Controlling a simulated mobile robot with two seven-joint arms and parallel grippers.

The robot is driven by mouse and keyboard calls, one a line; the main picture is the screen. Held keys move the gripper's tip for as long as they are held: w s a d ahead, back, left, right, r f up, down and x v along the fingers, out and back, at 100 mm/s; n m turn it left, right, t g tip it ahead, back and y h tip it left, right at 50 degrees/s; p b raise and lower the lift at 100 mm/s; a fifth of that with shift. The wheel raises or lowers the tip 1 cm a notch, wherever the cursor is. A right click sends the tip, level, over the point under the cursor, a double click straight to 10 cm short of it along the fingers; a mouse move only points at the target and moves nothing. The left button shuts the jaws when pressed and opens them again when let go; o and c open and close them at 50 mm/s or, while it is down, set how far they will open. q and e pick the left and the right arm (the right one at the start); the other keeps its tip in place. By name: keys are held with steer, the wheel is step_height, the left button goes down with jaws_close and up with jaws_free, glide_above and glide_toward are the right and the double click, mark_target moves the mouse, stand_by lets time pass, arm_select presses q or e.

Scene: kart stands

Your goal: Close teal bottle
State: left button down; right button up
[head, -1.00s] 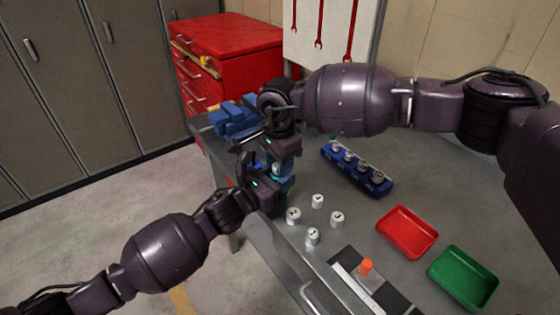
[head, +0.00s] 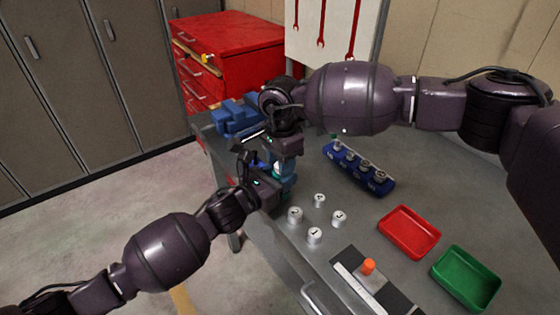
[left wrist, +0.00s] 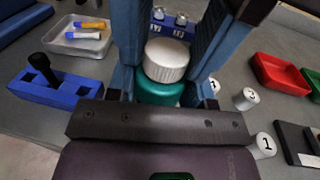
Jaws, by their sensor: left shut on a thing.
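The teal bottle (left wrist: 160,92) stands between the fingers of my left gripper (left wrist: 158,84), which is shut on it. A ribbed white cap (left wrist: 166,60) sits on top of the bottle; I cannot tell how tightly. In the head view, my left gripper (head: 272,180) is low at the table's left edge, and the bottle is mostly hidden by the grippers. My right gripper (head: 284,168) points down from above, right over the bottle. Its fingertips are hard to separate from the left ones, so its opening is unclear.
Several numbered white weights (head: 295,215) stand just right of the grippers. A blue rack (head: 358,168) holding capped vials lies behind. A red tray (head: 409,231) and a green tray (head: 466,278) are at right. A blue block (left wrist: 55,88) and marker tray (left wrist: 78,36) are nearby.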

arm_select(q)
steer(key=shift+w+r, duration=0.1)
steer(key=shift+r, duration=0.2)
arm_select(e)
steer(key=shift+o, duration=0.9)
steer(key=shift+s+r, duration=0.1)
steer(key=shift+r, duration=3.85)
arm_select(q)
steer(key=shift+c, duration=2.2)
jaws_free()
steer(key=v, duration=1)
steer(key=shift+s+a, duration=0.25)
steer(key=shift+a, duration=0.05)
arm_select(e)
steer(key=shift+r, duration=0.4)
